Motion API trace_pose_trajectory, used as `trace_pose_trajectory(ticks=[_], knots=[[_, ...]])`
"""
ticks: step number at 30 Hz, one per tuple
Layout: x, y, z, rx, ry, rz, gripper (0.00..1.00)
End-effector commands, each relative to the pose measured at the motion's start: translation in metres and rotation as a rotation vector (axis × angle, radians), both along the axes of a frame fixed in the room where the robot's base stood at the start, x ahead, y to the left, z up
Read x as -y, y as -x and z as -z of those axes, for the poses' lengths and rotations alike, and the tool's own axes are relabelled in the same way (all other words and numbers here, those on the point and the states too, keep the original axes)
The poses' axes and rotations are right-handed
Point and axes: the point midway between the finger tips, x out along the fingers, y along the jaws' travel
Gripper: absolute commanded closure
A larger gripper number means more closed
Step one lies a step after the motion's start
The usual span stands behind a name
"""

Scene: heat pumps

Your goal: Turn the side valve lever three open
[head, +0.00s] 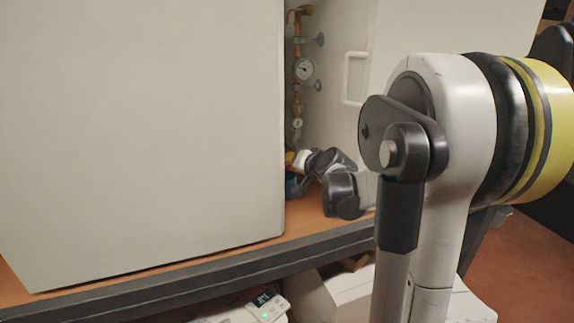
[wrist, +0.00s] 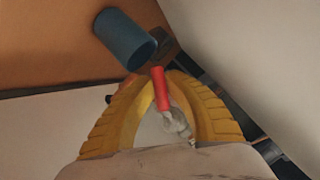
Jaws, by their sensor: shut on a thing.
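In the wrist view a red valve lever (wrist: 160,90) lies between the yellow fingers of my gripper (wrist: 164,82), which is shut on it near the fingertips. A grey metal valve part (wrist: 176,123) shows behind the red grip, between the fingers. In the head view my gripper (head: 300,160) is partly visible in the gap beside the big white cabinet; its fingertips and the red lever are hidden there. I cannot tell from these frames which numbered lever this is, or how far it is turned.
A blue cylinder (wrist: 125,40) stands close to the fingertips. A large white cabinet (head: 150,130) fills the left, with another white unit (head: 420,40) behind. A copper pipe with a gauge (head: 304,68) runs up the gap. The orange shelf (head: 180,264) is below.

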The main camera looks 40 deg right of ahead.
Motion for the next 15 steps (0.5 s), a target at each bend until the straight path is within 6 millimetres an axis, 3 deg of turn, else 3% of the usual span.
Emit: trace_pose_trajectory(ticks=[15], knots=[[0.024, 0.007, 0.013, -0.124, 0.427, -0.001, 1.0]])
